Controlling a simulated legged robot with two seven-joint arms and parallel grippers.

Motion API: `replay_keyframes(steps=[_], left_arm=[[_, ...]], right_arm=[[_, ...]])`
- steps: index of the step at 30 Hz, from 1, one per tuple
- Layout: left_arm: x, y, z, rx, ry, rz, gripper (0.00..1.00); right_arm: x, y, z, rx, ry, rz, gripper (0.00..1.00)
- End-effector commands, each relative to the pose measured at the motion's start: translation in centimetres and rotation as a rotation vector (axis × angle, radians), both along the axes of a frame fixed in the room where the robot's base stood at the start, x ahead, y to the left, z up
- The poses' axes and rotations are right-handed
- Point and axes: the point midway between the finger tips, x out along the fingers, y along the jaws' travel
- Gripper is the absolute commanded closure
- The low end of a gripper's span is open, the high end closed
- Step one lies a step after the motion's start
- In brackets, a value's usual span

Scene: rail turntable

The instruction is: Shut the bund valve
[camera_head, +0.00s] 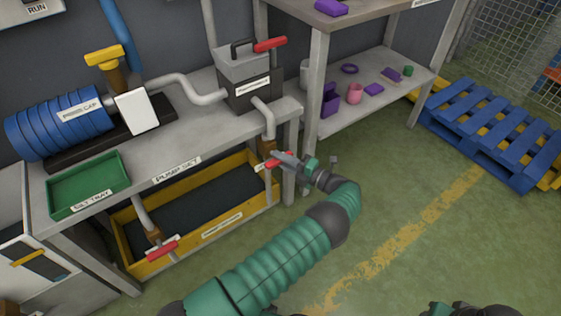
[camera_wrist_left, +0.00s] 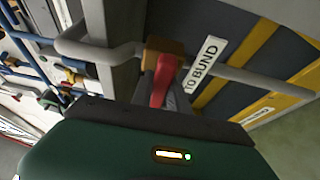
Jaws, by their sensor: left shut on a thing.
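The bund valve has a brass body (camera_wrist_left: 165,46) on a grey pipe above the yellow bund, with a "TO BUND" label (camera_wrist_left: 203,64) beside it in the left wrist view. Its red lever (camera_head: 281,159) also shows in the left wrist view (camera_wrist_left: 162,80), running from the brass body back between my fingers. My left gripper (camera_head: 285,158) is shut on the red lever. The fingers hide part of the lever in the head view. My right gripper is not clearly shown; only a dark and green part of mine is at the bottom right edge.
The yellow bund (camera_head: 200,233) sits under the pump bench. A second red lever (camera_head: 162,248) is at its left. A green tray (camera_head: 88,184), blue pump (camera_head: 58,122) and grey box (camera_head: 247,70) stand on the bench. A shelf stands right, with blue pallets (camera_head: 485,125) beyond.

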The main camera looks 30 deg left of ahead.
Motion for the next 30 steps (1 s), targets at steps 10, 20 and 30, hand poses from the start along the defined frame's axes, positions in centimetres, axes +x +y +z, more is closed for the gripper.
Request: replay_keyframes(steps=[10,20,30], left_arm=[[0.32,-0.24,-0.09,0.004,0.02,-0.012,1.0],[0.2,-0.17,-0.09,0.005,0.019,-0.009,0.6],[-0.02,-0.06,0.07,0.006,0.018,-0.003,0.58]], right_arm=[[0.0,0.0,-0.18,0.0,0.0,0.0,0.58],[0.0,0.0,-0.18,0.0,0.0,0.0,0.58],[0.0,0.0,0.0,0.0,0.0,0.0,0.58]])
